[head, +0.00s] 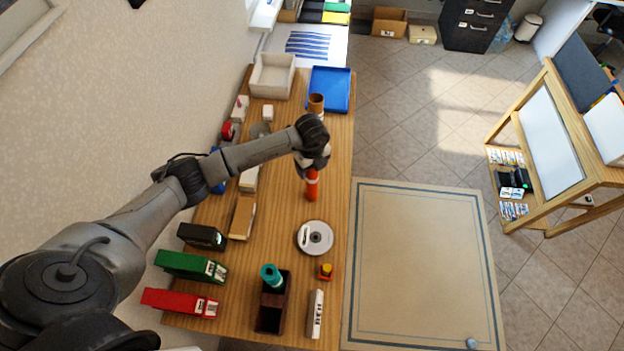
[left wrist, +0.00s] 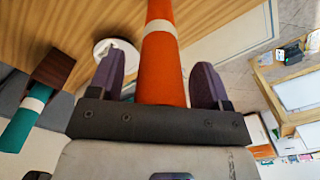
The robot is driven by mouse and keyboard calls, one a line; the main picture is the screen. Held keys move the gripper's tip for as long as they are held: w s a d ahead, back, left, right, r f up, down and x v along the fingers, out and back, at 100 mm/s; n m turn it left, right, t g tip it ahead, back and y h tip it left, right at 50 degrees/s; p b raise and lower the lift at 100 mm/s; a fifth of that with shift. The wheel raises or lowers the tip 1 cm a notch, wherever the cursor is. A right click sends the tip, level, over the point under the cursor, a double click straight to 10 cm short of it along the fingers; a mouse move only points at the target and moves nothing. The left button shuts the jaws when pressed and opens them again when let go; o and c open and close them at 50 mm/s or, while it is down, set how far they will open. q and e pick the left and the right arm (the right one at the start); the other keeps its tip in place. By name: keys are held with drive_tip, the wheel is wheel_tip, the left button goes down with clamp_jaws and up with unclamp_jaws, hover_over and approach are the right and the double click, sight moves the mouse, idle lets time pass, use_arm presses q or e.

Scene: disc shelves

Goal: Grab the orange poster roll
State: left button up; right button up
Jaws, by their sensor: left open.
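The orange poster roll (head: 312,188) with a white band is on the wooden table, right of its middle, its upper part hidden under my left gripper (head: 312,163) in the head view. In the left wrist view the orange roll (left wrist: 162,72) runs between the two purple fingers of my left gripper (left wrist: 158,64). Gaps show between the roll and both fingers, so the gripper is open around it and not clamped. My right gripper is not in view.
A teal roll (head: 271,276) stands in a dark brown holder (head: 267,319) nearer me. A brown roll (head: 316,102) stands beyond, by a blue tray (head: 341,90). A white disc (head: 315,238) lies near the orange roll. Red and green binders (head: 180,302) stand at left.

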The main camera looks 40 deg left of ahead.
use_arm(q)
drive_tip(key=shift+c, duration=0.5)
drive_tip(key=c, duration=1.1)
drive_tip(key=shift+r, duration=0.1)
